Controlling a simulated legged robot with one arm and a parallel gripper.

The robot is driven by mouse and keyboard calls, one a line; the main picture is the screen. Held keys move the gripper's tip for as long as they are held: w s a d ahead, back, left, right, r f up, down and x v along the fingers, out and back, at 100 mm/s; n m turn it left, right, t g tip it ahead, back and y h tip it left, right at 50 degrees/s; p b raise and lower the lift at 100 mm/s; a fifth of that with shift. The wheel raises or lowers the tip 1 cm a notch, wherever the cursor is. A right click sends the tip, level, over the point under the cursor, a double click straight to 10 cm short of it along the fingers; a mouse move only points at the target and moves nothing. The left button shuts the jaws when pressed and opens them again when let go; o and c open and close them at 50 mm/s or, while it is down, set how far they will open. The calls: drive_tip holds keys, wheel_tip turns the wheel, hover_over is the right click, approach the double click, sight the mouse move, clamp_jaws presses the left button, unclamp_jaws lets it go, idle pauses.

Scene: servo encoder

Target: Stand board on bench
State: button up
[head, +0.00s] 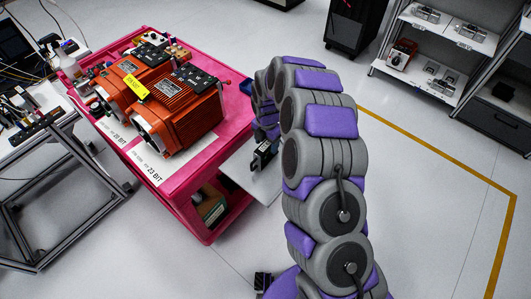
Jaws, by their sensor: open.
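My gripper (264,156) is a small dark shape beside the right side of a pink cart (198,180). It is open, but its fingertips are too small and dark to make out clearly. A flat pale grey panel (252,180) shows just below and around the gripper, partly hidden behind my arm. I cannot tell whether this panel is the board, or whether the gripper touches it. An aluminium-framed bench (48,143) with electronics on top stands at the left edge, partly cut off.
Two orange servo motors (185,115) sit on the cart, one with a yellow tag (136,87), above white "20 BIT" and "23 BIT" labels (152,176). Shelves (445,45) and a black cabinet (354,25) stand behind. Floor right of my arm is clear, with a yellow line (440,145).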

drive_tip(key=f, duration=0.3)
drive_tip(key=f+b, duration=0.1)
drive_tip(key=shift+s+f, duration=0.35)
drive_tip(key=shift+f, duration=0.05)
clamp_jaws()
drive_tip(key=shift+a+r, duration=0.1)
